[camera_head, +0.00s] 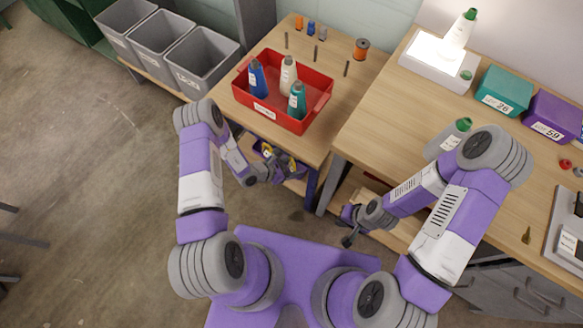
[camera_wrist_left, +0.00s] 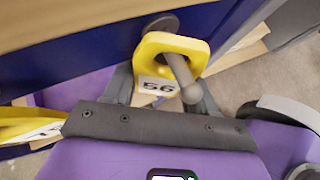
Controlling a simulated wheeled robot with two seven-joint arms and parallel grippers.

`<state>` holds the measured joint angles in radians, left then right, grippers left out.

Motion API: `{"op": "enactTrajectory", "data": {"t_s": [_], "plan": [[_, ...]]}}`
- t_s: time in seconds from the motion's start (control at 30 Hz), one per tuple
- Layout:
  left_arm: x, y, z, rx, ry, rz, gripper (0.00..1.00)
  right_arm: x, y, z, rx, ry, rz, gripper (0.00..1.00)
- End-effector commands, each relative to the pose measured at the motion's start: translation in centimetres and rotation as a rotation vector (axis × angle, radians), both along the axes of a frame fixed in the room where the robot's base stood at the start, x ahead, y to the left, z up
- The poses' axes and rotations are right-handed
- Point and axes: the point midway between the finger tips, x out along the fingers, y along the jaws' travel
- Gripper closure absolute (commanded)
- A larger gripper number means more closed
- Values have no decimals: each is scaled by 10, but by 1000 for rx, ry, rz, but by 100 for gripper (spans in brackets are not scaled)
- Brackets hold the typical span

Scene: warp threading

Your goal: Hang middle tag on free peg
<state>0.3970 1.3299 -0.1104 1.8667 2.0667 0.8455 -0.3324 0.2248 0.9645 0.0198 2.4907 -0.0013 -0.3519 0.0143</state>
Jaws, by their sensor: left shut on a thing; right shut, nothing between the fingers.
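In the left wrist view a yellow tag (camera_wrist_left: 160,62) with a white number label is between the fingers of my left gripper (camera_wrist_left: 163,88), which is shut on it. A grey peg (camera_wrist_left: 182,75) with a rounded end comes through the tag's hole. Its round base (camera_wrist_left: 161,24) is on the dark blue panel behind. A second yellow tag (camera_wrist_left: 28,124) is partly in view at the left edge. In the head view my left gripper (camera_head: 287,170) is at the table's front side, small and partly hidden. My right gripper (camera_head: 347,238) is shut and empty, apart from the tags.
A red crate (camera_head: 318,119) with several bottles stands on the wooden table (camera_head: 353,82) above the panel. A workbench (camera_head: 405,95) with teal and purple boxes is at right. Grey bins (camera_head: 201,62) stand at left. Open floor (camera_head: 90,180) lies left of my arms.

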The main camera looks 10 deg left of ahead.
Motion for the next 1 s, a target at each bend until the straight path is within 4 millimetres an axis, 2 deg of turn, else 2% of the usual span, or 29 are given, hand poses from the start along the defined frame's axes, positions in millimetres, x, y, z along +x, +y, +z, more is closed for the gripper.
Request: {"op": "enactTrajectory", "data": {"t_s": [0.47, 0.5, 0.67, 1.0], "plan": [[0, 0, 0, 0, 0, 0, 72, 0, 0, 0, 0, 0, 0, 100], [0, 0, 0, 0, 0, 0, 39, 0, 0, 0, 0, 0, 0, 100], [0, 0, 0, 0, 0, 0, 14, 0, 0, 0, 0, 0, 0, 100], [-4, 5, 5, 0, 0, 1, 14, 0, 0, 4, 0, 0, 0, 100]]}}
